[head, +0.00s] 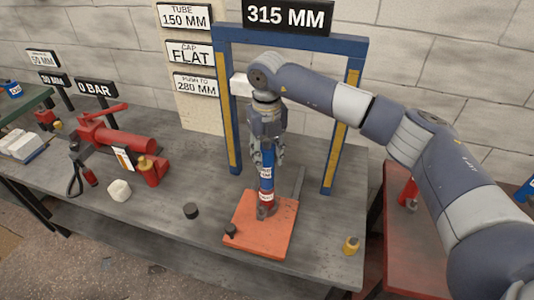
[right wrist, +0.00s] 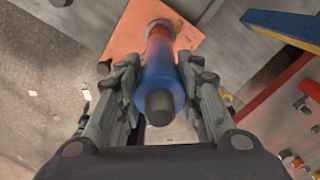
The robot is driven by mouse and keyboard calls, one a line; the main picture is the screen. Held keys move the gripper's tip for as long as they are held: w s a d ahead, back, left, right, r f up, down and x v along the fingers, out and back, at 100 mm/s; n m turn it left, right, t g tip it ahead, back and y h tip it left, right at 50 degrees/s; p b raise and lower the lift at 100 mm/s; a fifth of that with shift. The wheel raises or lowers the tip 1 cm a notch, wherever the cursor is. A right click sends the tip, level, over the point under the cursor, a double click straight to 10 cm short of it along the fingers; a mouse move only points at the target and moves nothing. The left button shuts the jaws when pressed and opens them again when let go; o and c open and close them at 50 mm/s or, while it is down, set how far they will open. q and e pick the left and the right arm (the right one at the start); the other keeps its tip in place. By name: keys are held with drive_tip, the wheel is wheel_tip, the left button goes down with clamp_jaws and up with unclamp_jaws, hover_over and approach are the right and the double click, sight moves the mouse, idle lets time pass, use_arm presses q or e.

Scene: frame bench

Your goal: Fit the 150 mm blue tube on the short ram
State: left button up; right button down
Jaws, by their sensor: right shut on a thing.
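The blue tube (head: 266,170) stands upright above the orange plate, with white labels on it. My right gripper (head: 266,150) points down and is shut on its upper part. The right wrist view shows the blue tube (right wrist: 163,78) between both fingers (right wrist: 160,95), its dark grey end towards the camera. The short red ram (head: 265,197) stands on the plate directly under the tube, in line with it; it also shows in the right wrist view (right wrist: 159,31). They look touching, but I cannot tell how far they are joined. My left gripper is out of view.
The orange plate (head: 247,241) lies on the grey bench inside a blue frame (head: 229,130). The bench's front left is fairly clear.

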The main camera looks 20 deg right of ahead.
drive_tip(key=c, duration=1)
unclamp_jaws()
drive_tip(key=shift+c, duration=0.2)
wheel_tip(320, 180, up, 12)
drive_tip(key=shift+r, duration=0.1)
